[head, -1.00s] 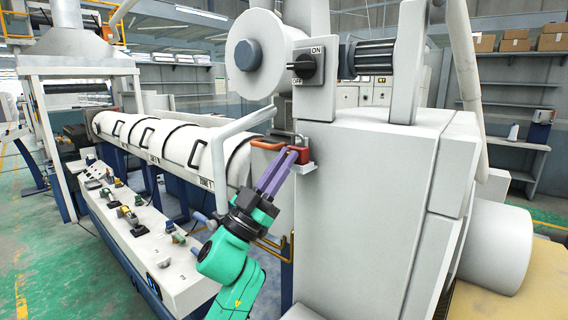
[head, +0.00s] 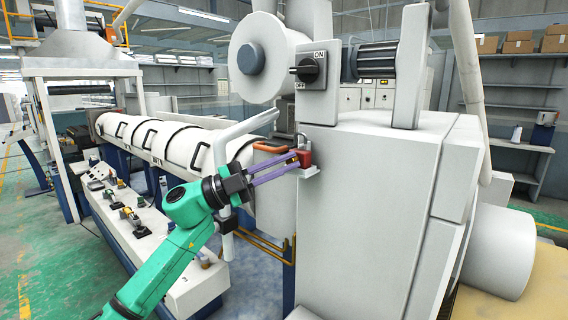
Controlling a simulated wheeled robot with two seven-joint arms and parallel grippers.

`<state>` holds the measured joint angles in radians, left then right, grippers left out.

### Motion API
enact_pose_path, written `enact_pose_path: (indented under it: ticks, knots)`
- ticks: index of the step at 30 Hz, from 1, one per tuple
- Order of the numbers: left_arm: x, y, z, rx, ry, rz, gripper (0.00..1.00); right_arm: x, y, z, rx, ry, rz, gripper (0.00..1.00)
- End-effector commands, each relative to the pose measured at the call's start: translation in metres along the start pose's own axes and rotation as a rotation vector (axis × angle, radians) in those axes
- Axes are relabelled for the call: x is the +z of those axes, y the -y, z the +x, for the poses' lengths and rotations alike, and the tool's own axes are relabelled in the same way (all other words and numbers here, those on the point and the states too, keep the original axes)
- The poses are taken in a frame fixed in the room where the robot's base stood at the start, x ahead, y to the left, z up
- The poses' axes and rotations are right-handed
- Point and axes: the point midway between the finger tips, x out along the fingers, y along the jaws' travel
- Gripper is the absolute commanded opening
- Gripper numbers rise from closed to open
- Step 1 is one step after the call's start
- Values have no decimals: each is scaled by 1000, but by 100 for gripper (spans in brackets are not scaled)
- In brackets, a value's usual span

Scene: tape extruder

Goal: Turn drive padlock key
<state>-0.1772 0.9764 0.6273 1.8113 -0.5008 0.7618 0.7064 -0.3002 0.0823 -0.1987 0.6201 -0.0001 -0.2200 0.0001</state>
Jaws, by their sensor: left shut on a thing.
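A red padlock (head: 305,158) with a grey shackle sits on a small white bracket (head: 311,171) at the left edge of the white machine housing. My left gripper (head: 293,160) reaches in from the left with its purple fingers nearly level. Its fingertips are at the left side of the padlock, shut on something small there. The key is too small and too covered by the fingertips to make out clearly. My right gripper is not in view.
An ON/OFF rotary switch (head: 308,70) is on a grey box above the padlock. A bent light-grey pipe (head: 232,137) and an orange handle (head: 270,147) are close to my left gripper. The long white barrel (head: 160,140) runs off to the left.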

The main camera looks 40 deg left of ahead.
Motion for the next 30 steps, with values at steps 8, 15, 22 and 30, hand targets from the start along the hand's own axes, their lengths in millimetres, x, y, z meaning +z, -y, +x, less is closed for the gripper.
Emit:
enact_pose_path:
  ticks: [8, 15, 22, 30]
  knots:
    - [0, 2, 0, 94, 0, 95, 0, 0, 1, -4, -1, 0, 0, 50]
    - [0, 2, 0, 123, 0, 123, 0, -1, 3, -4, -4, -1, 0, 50]
    - [0, 2, 0, 125, 0, 125, 0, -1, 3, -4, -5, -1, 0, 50]
    - [0, 1, 0, 125, -1, 124, 42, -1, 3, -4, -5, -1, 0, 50]
